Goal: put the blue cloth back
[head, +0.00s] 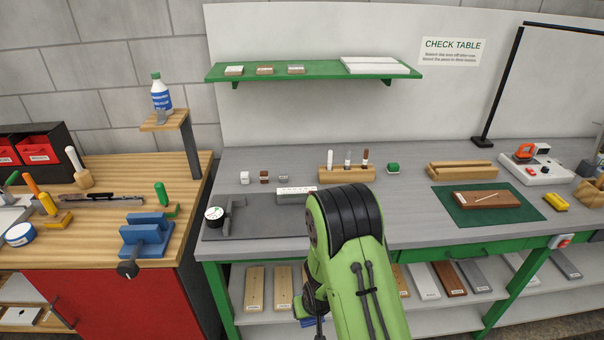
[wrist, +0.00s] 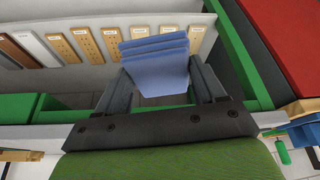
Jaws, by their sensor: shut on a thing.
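The blue cloth (wrist: 158,62) is a folded stack of layers between the two dark fingers of my gripper (wrist: 163,78) in the wrist view. My gripper is shut on it. In the head view my green arm hides most of the gripper, which is low in front of the table's front edge. A small blue patch (head: 305,321) shows beside the arm there, probably the cloth. The lower shelf (head: 350,314) under the table lies beyond the cloth.
Several boards stand or lie on the lower shelf; one wooden board (wrist: 112,43) is near the cloth in the wrist view. The green table frame (head: 510,285) and red cabinet (head: 110,300) flank the space. The grey tabletop (head: 410,220) holds blocks, a green mat and tools.

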